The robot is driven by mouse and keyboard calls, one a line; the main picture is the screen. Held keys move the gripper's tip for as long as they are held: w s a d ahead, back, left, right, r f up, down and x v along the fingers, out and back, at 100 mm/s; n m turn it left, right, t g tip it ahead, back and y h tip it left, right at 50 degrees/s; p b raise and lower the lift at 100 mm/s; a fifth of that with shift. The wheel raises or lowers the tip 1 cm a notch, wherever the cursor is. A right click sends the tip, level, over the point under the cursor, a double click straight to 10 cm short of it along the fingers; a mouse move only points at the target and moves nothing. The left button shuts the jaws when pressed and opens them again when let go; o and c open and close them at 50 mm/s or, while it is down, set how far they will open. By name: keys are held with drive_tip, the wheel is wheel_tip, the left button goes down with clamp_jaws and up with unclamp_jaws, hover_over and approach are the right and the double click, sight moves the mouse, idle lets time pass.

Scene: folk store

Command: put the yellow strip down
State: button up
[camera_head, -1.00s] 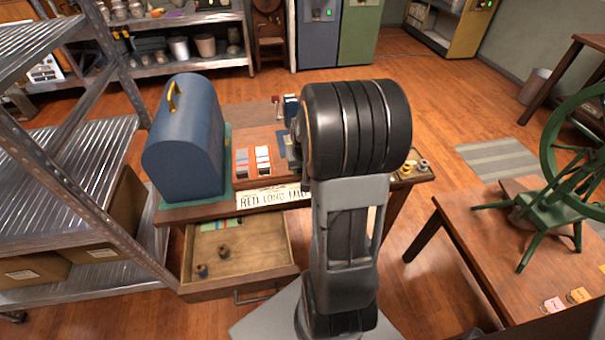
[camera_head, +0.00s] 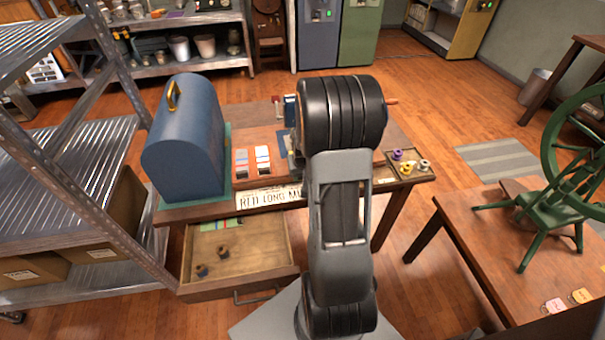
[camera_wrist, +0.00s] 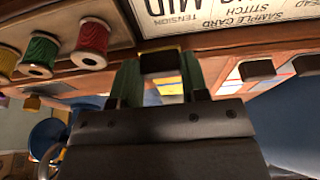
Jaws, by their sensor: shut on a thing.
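In the wrist view my gripper (camera_wrist: 160,78) shows at the middle, with a finger on each side and a dark block between them. A small yellow patch, seemingly the yellow strip (camera_wrist: 170,88), shows between the fingers; most of it is hidden. The gripper is shut and in front of the desk's sample card (camera_wrist: 215,18). In the head view my arm hides the gripper and whatever it holds. The wooden desk (camera_head: 225,207) bears the card label (camera_head: 266,196) on its front part.
A blue domed case (camera_head: 185,140) stands on the desk's left. Two striped cards lie beside it, one a white card (camera_head: 263,158). An open drawer (camera_head: 275,265) holds spools and coloured strips. A spool tray (camera_head: 425,177) sits at right. Red (camera_wrist: 92,42) and green (camera_wrist: 40,53) spools show in the wrist view.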

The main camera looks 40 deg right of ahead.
drive_tip(key=shift+f, duration=0.2)
drive_tip(key=o, duration=1.1)
drive_tip(key=shift+c, duration=0.2)
drive_tip(key=shift+r, duration=0.1)
drive_tip(key=shift+r, duration=0.3)
drive_tip(key=p+v, duration=0.1)
drive_tip(key=v, duration=1)
drive_tip(key=s+a+r+n, duration=0.1)
drive_tip(key=s+a+r, duration=0.1)
drive_tip(key=a, duration=0.4)
drive_tip(key=s+a+r+n+y, duration=0.1)
drive_tip(key=s+a+n, duration=0.1)
drive_tip(key=s+a, duration=0.2)
drive_tip(key=s+a+r+n, duration=0.2)
drive_tip(key=s+a, duration=0.1)
drive_tip(key=a, duration=0.6)
drive_tip(key=shift+s+a+r+y, duration=0.3)
drive_tip(key=shift+r, duration=0.05)
